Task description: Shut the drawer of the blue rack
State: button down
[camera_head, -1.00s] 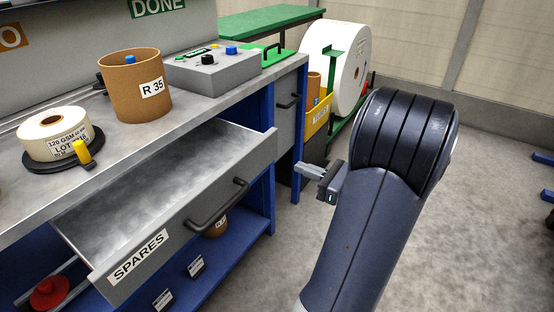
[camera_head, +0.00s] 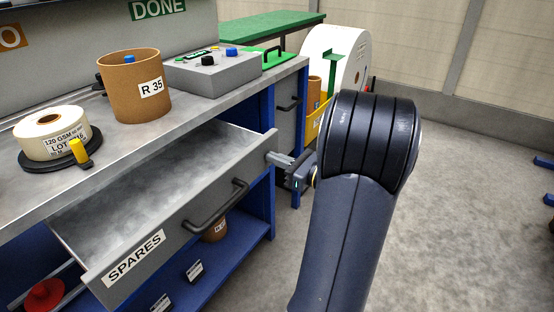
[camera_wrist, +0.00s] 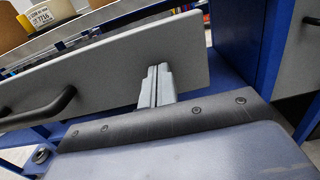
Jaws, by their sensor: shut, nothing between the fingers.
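The grey drawer labelled SPARES (camera_head: 134,258) stands pulled out of the blue rack (camera_head: 262,190), its inside empty where I see it. Its dark bar handle (camera_head: 217,205) is on the front panel. My gripper (camera_head: 274,158) is shut and empty at the right end of that panel. In the wrist view the shut fingers (camera_wrist: 158,72) point at the drawer's front panel (camera_wrist: 110,65), right of the handle (camera_wrist: 40,108). The fingertips overlap the panel; whether they touch it I cannot tell.
On the worktop (camera_head: 130,128) are a cardboard tube marked R 35 (camera_head: 135,88), a paper roll (camera_head: 50,135) and a grey control box (camera_head: 214,72). A green stand with a large white roll (camera_head: 325,52) is behind. Open floor lies right.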

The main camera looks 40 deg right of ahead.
aim_at(209, 142)
jog(key=p+x, duration=0.1)
jog(key=x, duration=2.3)
jog(key=shift+f, duration=0.15)
jog(key=shift+w+a, duration=0.1)
jog(key=shift+w, duration=0.15)
jog(key=shift+r, duration=0.2)
jog(key=shift+r, duration=0.1)
